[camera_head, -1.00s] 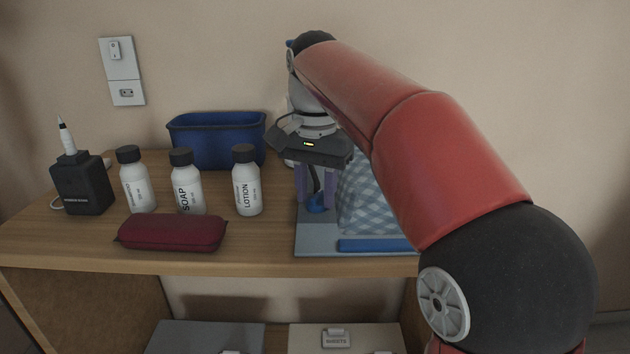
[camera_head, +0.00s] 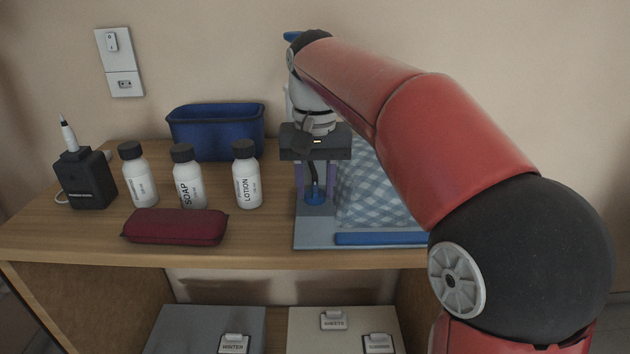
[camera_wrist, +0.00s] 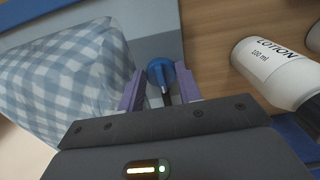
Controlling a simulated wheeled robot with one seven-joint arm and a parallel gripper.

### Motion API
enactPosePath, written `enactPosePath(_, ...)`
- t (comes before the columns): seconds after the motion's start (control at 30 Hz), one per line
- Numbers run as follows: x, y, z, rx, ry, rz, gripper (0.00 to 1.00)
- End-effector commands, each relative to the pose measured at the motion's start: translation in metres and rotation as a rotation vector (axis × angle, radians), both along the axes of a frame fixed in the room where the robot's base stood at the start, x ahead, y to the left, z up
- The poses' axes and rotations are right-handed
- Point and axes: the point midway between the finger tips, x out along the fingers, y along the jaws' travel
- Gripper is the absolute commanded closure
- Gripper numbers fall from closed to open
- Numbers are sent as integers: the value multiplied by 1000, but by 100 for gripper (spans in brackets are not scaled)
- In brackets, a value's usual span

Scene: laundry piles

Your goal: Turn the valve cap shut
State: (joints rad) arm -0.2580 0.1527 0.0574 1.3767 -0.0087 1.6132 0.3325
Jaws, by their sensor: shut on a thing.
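The round blue valve cap (camera_wrist: 160,68) lies between the two purple fingers of my gripper (camera_wrist: 159,90) in the wrist view, with a short dark piece beside it. In the head view the cap (camera_head: 315,197) shows low between the fingers of my gripper (camera_head: 315,190), which points straight down. My gripper is shut on the cap, though the exact contact is hard to see. The cap sits on the grey-blue flat part of a bag (camera_head: 312,238). Blue-and-white checked cloth (camera_head: 378,195) bulges beside it on the right, partly hidden by my arm.
A lotion bottle (camera_head: 246,178), a soap bottle (camera_head: 188,180) and another white bottle (camera_head: 138,178) stand to the left. A dark red case (camera_head: 175,227) lies in front of them. A blue bin (camera_head: 215,135) stands behind. A blue bar (camera_head: 378,239) runs along the front edge.

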Motion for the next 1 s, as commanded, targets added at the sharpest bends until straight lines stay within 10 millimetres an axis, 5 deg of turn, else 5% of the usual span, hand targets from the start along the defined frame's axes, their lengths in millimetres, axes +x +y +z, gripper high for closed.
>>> enactPosePath(0.23,0,0,1,1,-3,1,88)
enactPosePath(0.27,0,0,1,1,-3,1,62)
enactPosePath(0.4,0,0,0,1,-2,0,45)
enactPosePath(0.73,1,0,4,1,-2,-1,45)
enactPosePath(1.0,1,0,46,2,-4,-1,45)
